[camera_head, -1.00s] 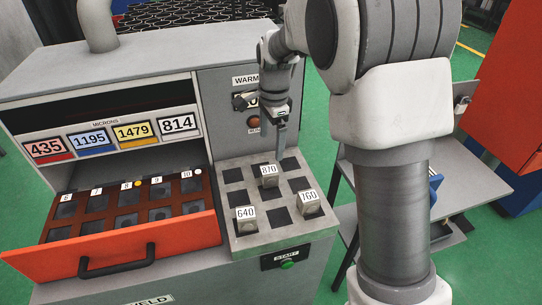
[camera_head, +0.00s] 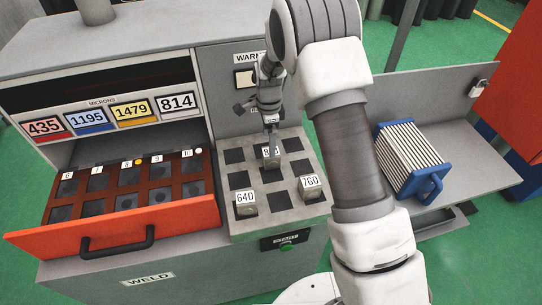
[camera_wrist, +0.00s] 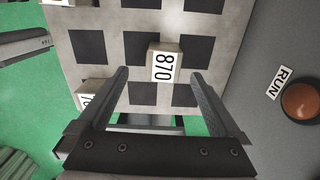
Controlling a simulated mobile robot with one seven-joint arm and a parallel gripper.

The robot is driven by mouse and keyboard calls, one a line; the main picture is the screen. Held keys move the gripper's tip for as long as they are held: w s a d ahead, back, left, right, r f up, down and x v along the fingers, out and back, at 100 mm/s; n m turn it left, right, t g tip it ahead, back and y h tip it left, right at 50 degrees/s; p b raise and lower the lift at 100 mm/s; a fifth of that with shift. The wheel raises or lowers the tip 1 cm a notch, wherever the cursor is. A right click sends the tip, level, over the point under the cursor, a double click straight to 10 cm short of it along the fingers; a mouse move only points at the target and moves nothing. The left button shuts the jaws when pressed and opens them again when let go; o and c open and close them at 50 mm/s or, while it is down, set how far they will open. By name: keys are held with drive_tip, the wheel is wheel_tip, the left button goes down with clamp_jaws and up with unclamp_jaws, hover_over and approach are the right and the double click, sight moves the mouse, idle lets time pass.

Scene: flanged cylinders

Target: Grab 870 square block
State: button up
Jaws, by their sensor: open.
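The 870 square block (camera_head: 270,157) stands in the middle of the checkered tray (camera_head: 298,208), its label partly hidden by my gripper in the head view. My gripper (camera_head: 271,142) points down just above and at this block. In the wrist view the block (camera_wrist: 165,62) shows its 870 label ahead of and between my open fingers (camera_wrist: 160,85), apart from both fingertips. Nothing is held.
The 640 block (camera_head: 246,204) and 760 block (camera_head: 311,186) stand on the same tray, nearer the front. An open orange drawer (camera_head: 130,227) is at left. A blue rack of plates (camera_head: 412,165) sits on the right shelf. A red RUN button (camera_wrist: 301,100) is beside the tray.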

wheel_tip(320, 180, down, 3)
drive_tip(key=shift+w+d+f+p, duration=0.15)
drive_tip(key=shift+f+p, duration=0.1)
drive_tip(key=shift+f, duration=0.65)
drive_tip(key=shift+w+f+p, duration=0.1)
drive_tip(key=shift+f+p, duration=0.15)
drive_tip(key=shift+f, duration=0.6)
drive_tip(key=shift+w+d+f+p, duration=0.15)
drive_tip(key=shift+f+p, duration=0.1)
drive_tip(key=shift+f, duration=0.65)
clamp_jaws()
drive_tip(key=shift+r, duration=0.1)
